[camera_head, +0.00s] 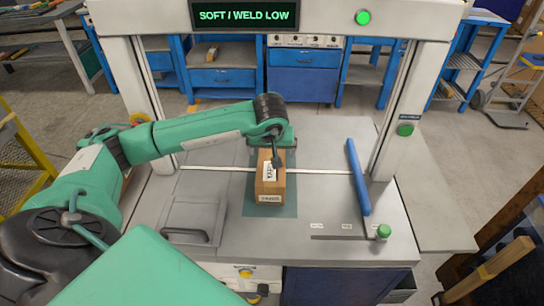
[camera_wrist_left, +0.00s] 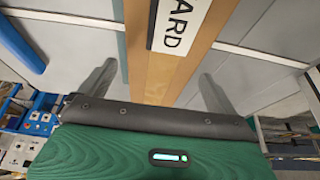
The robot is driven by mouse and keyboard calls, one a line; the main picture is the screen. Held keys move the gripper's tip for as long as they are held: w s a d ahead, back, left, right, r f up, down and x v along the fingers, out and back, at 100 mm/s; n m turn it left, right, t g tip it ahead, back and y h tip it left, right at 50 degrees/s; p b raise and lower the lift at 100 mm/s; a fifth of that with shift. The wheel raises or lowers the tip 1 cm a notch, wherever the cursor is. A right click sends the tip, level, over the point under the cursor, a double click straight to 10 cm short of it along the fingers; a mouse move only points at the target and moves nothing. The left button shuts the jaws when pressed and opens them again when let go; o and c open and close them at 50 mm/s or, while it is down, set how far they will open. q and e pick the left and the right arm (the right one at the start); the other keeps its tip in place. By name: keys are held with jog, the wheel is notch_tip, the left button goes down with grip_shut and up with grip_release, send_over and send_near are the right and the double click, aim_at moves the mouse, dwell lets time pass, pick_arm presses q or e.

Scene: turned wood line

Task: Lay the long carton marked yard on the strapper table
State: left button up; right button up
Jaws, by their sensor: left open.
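The long brown carton (camera_head: 269,188) lies on the dark green patch (camera_head: 283,210) of the grey strapper table (camera_head: 325,235), its length running away from me. A white label on its top reads "ARD" in the left wrist view, where the carton (camera_wrist_left: 158,72) also shows. My left gripper (camera_head: 267,151) is over the carton's far part. In the wrist view its two fingers (camera_wrist_left: 156,85) stand apart, one on each side of the carton, with visible gaps. The carton's far end is hidden by my gripper in the head view. My right gripper is out of view.
The white strapper frame (camera_head: 388,120) arches over the table; its sign (camera_head: 243,15) reads "SOFT / WELD LOW". A blue bar (camera_head: 358,177) and green knob (camera_head: 383,232) are right of the carton. A grey hinged plate (camera_head: 191,220) with a handle is left.

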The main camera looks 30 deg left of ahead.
pick_arm(q)
jog(key=v, duration=0.6)
jog(key=shift+d+r+b, duration=0.1)
jog(key=shift+b, duration=0.25)
jog(key=shift+s+d+r, duration=0.1)
jog(key=shift+s+r, duration=0.1)
jog(key=shift+r, duration=0.25)
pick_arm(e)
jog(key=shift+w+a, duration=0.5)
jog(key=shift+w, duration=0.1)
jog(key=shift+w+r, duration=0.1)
